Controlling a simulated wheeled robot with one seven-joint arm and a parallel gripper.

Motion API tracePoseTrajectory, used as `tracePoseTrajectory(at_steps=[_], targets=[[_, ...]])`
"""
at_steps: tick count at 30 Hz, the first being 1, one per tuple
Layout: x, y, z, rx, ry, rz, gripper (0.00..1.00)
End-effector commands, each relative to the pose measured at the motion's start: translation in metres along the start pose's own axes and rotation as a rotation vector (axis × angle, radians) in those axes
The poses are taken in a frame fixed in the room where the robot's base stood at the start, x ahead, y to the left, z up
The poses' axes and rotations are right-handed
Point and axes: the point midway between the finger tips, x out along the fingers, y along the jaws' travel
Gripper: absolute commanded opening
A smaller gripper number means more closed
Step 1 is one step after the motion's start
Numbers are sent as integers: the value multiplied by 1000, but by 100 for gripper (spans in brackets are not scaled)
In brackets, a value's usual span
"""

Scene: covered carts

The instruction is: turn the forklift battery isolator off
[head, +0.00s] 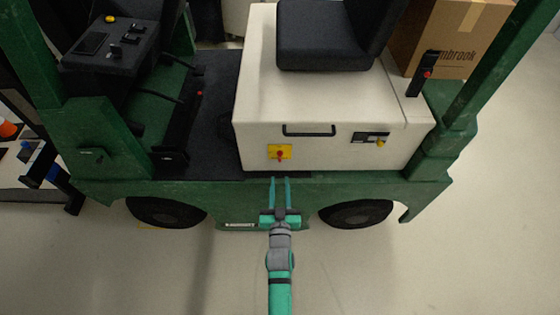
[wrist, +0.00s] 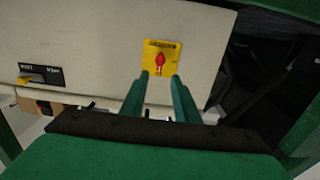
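The battery isolator is a red rotary handle on a yellow plate (head: 280,153), low on the front of the forklift's cream seat box. It also shows in the wrist view (wrist: 160,62), where the red handle looks roughly upright. My gripper (head: 280,180) is just below and in front of the plate in the head view. Its two green fingers (wrist: 165,78) are apart with nothing between them, and their tips appear just short of the handle. I cannot tell the exact gap from the tips to the handle.
The cream seat box (head: 330,100) carries a black grab handle (head: 309,130) and a small panel with a yellow knob (head: 371,138). The green chassis sill (head: 400,190) runs below it. A cardboard box (head: 430,45) stands behind. The floor in front is clear.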

Motion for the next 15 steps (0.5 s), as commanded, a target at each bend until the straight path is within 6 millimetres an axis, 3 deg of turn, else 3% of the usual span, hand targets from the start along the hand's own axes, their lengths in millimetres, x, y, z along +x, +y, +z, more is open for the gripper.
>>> tracePoseTrajectory(at_steps=[15], targets=[[80, 0, -2, 0, 2, 0, 28]])
